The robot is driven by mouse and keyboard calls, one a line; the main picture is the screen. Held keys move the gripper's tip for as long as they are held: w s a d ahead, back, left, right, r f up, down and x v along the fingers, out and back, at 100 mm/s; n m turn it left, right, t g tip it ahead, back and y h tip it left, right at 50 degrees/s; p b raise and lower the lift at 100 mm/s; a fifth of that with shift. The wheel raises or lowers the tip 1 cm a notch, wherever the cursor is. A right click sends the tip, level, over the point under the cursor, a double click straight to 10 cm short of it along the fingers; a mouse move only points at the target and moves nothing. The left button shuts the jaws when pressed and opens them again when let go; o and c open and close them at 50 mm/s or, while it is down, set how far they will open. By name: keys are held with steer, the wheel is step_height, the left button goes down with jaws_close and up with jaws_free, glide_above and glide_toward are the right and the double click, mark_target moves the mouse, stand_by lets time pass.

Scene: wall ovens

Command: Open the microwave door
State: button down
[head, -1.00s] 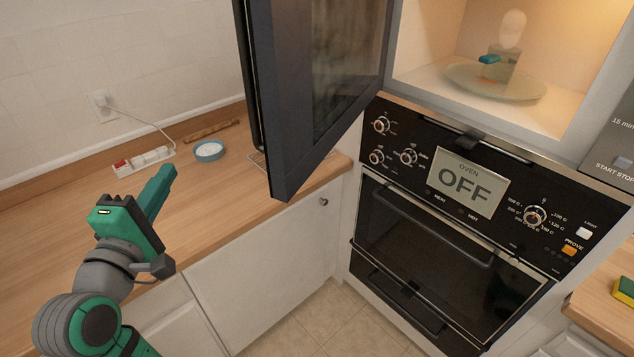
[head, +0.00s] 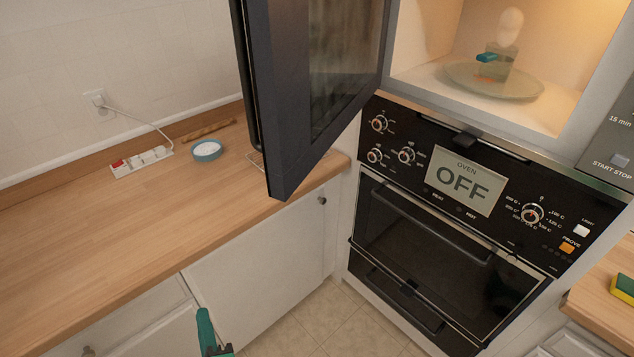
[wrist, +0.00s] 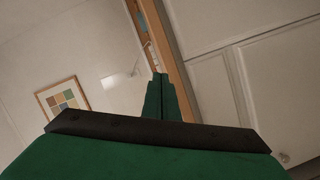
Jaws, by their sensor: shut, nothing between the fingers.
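The microwave door (head: 312,95) stands wide open, swung out to the left over the counter. The lit microwave interior (head: 435,50) shows at the top right, with a glass turntable (head: 493,82) and a pale item with a teal part on it. My gripper (head: 204,325) is low in the head view, in front of the white cabinets and below the counter edge. It is well apart from the door. In the wrist view my green fingers (wrist: 158,80) are together with nothing between them.
The oven (head: 440,260) with its control panel is below the microwave. The wooden counter (head: 90,230) at left holds a power strip (head: 142,162) and a small bowl (head: 206,151). A yellow-green sponge (head: 623,288) is at right. Floor shows at bottom middle.

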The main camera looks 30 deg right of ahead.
steer(key=s+d+f+m, duration=0.1)
steer(key=s+f+m, duration=0.2)
steer(key=s, duration=0.4)
steer(key=s+d+f+m+g+y, duration=0.1)
steer(key=s+f+m, duration=0.2)
steer(key=s, duration=0.4)
steer(key=s+d+f+m, duration=0.1)
steer(key=s+f+m, duration=0.2)
steer(key=s, duration=0.5)
steer(key=w+d+m+h, duration=0.2)
steer(key=w+d+m, duration=0.2)
steer(key=w+d, duration=0.65)
steer(key=w+d+r+n+t+y, duration=0.2)
steer(key=w+d+r+n+y, duration=0.15)
steer(key=w+d+r, duration=0.75)
steer(key=n+g+y, duration=0.2)
steer(key=n+y, duration=0.7)
steer(key=n, duration=1.4)
glide_toward(298, 178)
steer(key=shift+m, duration=0.25)
steer(key=x, duration=0.6)
steer(key=shift+w+a, duration=0.15)
steer(key=shift+a, duration=0.05)
